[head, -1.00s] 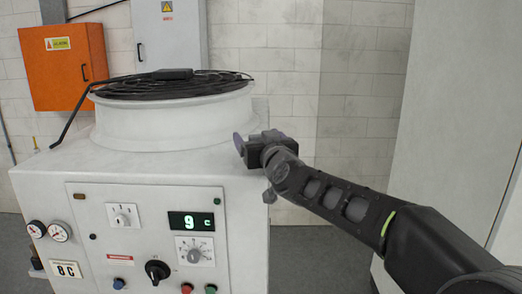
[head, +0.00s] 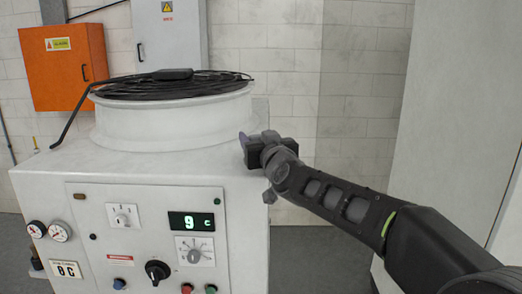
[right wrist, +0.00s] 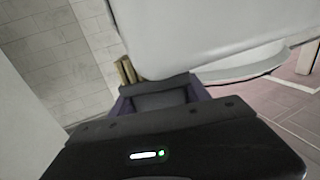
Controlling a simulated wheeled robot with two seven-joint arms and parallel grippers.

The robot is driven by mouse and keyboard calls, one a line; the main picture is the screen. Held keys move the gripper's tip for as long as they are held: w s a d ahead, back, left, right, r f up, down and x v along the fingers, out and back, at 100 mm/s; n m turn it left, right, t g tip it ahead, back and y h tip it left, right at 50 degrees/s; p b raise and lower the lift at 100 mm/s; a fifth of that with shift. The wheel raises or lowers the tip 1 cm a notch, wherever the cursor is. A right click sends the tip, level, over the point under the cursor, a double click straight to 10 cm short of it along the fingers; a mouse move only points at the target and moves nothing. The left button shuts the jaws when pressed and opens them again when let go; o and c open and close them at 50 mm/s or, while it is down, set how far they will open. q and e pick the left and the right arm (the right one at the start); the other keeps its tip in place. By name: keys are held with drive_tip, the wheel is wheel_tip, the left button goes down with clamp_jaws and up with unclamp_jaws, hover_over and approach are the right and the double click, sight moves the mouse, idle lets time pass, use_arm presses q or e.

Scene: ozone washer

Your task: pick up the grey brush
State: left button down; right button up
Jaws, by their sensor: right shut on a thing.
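My right gripper (head: 247,142) is at the right rear corner of the white machine's top, beside the round drum base. In the right wrist view, its two purple fingers (right wrist: 160,98) are closed on a dark grey block, which I take to be the grey brush (right wrist: 160,103). Most of the brush is hidden by the gripper, and in the head view I cannot make it out apart from the gripper. My left gripper is not in view.
Short tan pieces (right wrist: 127,70) show beyond the fingers. An orange box (head: 65,65) hangs on the wall. A tall pale panel stands at right.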

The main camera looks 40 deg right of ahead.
drive_tip(key=shift+r, duration=0.2)
wheel_tip(320, 180, up, 10)
drive_tip(key=p, duration=0.4)
drive_tip(key=shift+f+p, duration=0.2)
drive_tip(key=shift+p, duration=0.15)
idle(0.4)
